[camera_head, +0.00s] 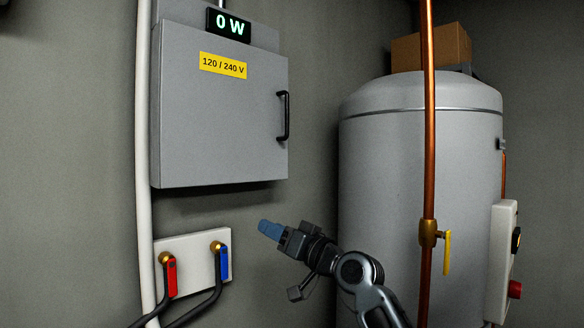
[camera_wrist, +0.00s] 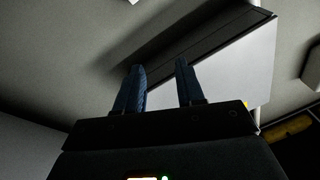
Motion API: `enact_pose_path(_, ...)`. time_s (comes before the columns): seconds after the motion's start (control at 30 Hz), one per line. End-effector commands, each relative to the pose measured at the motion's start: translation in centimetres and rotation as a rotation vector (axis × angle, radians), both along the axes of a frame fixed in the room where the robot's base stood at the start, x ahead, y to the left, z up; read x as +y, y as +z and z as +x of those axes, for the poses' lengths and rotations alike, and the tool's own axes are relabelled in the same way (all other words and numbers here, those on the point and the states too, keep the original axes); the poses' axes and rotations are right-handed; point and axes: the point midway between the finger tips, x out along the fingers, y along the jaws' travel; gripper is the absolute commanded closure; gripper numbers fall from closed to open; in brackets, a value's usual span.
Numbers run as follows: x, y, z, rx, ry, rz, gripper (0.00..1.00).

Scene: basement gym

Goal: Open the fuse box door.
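The grey fuse box (camera_head: 215,125) hangs on the wall at the upper left of the head view. Its door looks shut and carries a yellow "120 / 240 V" label (camera_head: 223,65). A black bar handle (camera_head: 284,116) stands upright near the door's right edge. My gripper (camera_head: 268,229) is below the box and lower than the handle, apart from both, with its blue fingers pointing up and left. In the wrist view the two fingers (camera_wrist: 158,85) are spread with an empty gap. A pale grey panel lies beyond them; I cannot tell which surface it is.
A copper pipe (camera_head: 429,120) with a yellow valve lever (camera_head: 447,252) stands right of my arm, before a grey tank (camera_head: 385,150). A white plate (camera_head: 190,250) with red and blue levers is left of my gripper. A white pipe (camera_head: 143,150) runs along the box's left.

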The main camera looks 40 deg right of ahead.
Motion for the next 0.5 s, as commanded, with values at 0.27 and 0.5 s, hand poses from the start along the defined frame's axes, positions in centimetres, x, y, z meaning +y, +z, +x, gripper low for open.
enact_pose_path(0.27, -6.4, 13.1, 1.0, 0.01, 0.053, -0.18, 0.62)
enact_pose_path(0.5, -9.9, 22.3, -0.6, 0.068, 0.073, -0.333, 0.62)
